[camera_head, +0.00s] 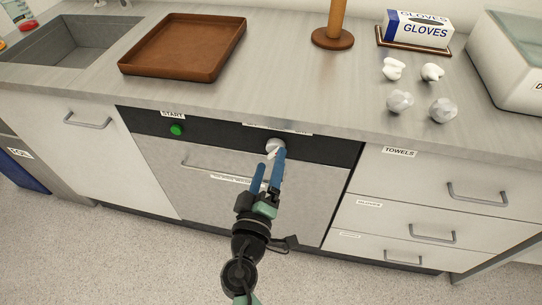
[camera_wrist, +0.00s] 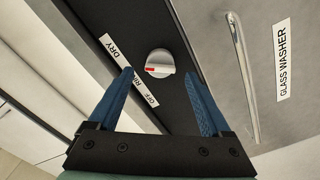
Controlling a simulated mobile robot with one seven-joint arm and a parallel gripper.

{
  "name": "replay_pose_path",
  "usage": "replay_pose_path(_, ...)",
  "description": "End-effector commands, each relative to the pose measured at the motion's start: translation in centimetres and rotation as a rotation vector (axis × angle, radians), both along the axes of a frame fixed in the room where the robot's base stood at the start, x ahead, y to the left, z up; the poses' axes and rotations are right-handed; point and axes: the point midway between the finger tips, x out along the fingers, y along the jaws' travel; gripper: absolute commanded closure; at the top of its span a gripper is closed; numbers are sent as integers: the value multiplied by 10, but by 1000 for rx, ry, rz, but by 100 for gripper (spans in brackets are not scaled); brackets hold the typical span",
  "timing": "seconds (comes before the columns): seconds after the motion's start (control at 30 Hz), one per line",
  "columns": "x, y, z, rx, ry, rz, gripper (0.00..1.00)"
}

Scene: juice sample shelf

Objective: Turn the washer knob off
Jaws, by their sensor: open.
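The washer knob (camera_head: 277,144) is a round light-grey dial on the dark panel of the glass washer. It also shows in the wrist view (camera_wrist: 161,63), with a red mark on its left side. The red mark points roughly toward the middle word, not OFF. My gripper (camera_head: 270,159) is open, with blue fingers. In the wrist view its fingertips (camera_wrist: 159,75) frame the knob with clear gaps; I cannot tell how far they are from the panel.
A green START button (camera_head: 176,130) is on the same panel to the left. The washer door handle (camera_wrist: 243,75) runs below the panel. Drawers (camera_head: 476,192) with handles are at right. On the counter are a brown tray (camera_head: 186,47), a glove box (camera_head: 418,30) and several white crumpled items.

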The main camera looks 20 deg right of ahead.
Motion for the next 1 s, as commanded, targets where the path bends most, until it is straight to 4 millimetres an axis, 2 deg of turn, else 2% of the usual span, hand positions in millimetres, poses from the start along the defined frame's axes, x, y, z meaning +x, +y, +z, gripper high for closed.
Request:
replay_pose_path(0.2, 16, -11, 0, 0, 0, -1, 18)
replay_pose_path(0.53, 17, -12, 0, 0, 0, 0, 19)
replay_pose_path(0.9, 17, -12, 0, 0, 0, 0, 86)
replay_pose_path(1.0, 17, -12, 0, 0, 0, 0, 100)
